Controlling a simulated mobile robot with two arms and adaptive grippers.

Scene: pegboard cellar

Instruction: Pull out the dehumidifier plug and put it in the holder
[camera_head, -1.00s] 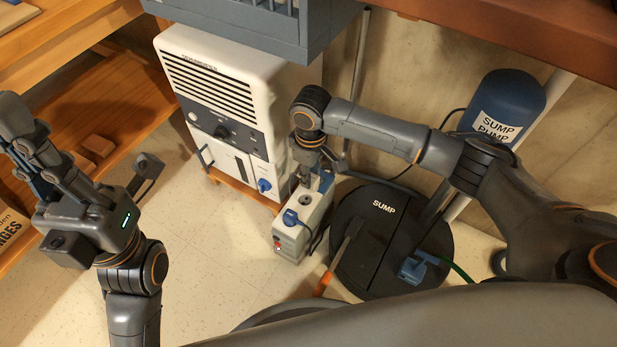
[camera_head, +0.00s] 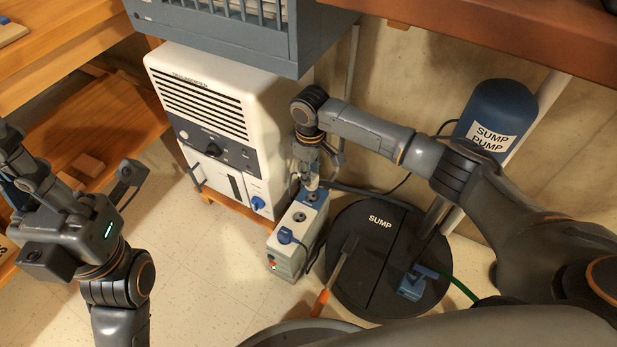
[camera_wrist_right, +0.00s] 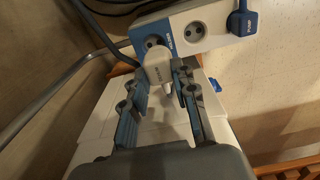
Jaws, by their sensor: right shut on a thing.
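My right gripper (camera_head: 311,172) is just above the far end of a grey and blue power strip (camera_head: 290,247) on the floor. In the right wrist view my right gripper (camera_wrist_right: 163,88) is shut on a white plug (camera_wrist_right: 157,73). A round socket (camera_wrist_right: 155,44) shows just beyond the plug, so the plug looks clear of it, by a small gap. The white dehumidifier (camera_head: 205,110) stands left of the strip. A blue part (camera_head: 257,203) sits low on its front; I cannot tell if it is the holder. My left gripper (camera_head: 15,165) is at the left edge, away from these.
A blue plug (camera_head: 285,236) marked PUMP sits in the strip's near end. The black sump lid (camera_head: 350,270) lies to the right, with an orange-handled tool (camera_head: 322,297) by its edge. A blue-grey crate (camera_head: 230,35) overhangs the dehumidifier.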

